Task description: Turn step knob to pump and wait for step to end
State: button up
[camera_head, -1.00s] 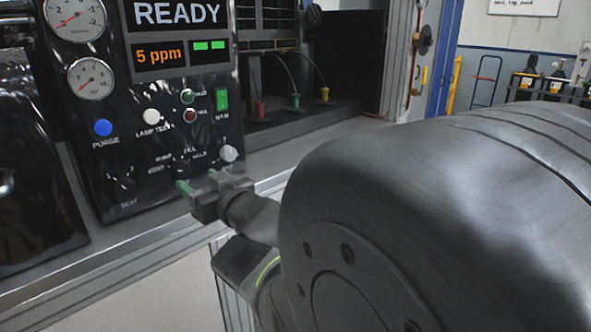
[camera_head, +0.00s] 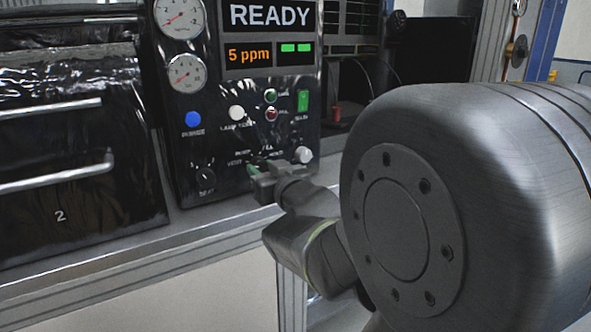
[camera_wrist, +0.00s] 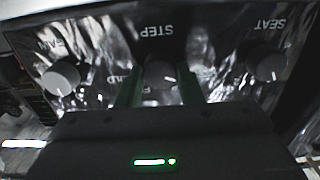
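The black control panel (camera_head: 220,120) stands on the bench in the head view; its screen (camera_head: 270,15) reads READY. The step knob (camera_wrist: 161,74) is a dark round knob under the upside-down STEP label in the wrist view. My gripper (camera_wrist: 162,88) has its two green fingers on either side of this knob. The fingers look open around it; contact is unclear. In the head view my gripper (camera_head: 262,166) is at the panel's lower part and hides the step knob. Its pointer setting is not readable.
The seat knob (camera_head: 205,175) is left of my gripper and a pale knob (camera_head: 302,154) is right of it. Above are blue (camera_head: 193,119) and white (camera_head: 236,113) buttons, an orange 5 ppm display (camera_head: 248,56) and gauges. A black drawer unit (camera_head: 70,130) stands left.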

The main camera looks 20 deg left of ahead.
dwell(0.3)
jog(key=m+p, duration=0.1)
jog(key=m, duration=0.2)
jog(key=shift+m, duration=0.4)
jog(key=m+p, duration=0.1)
jog(key=m, duration=0.3)
jog(key=shift+m+p, duration=0.3)
jog(key=shift+m, duration=0.1)
jog(key=o, duration=1)
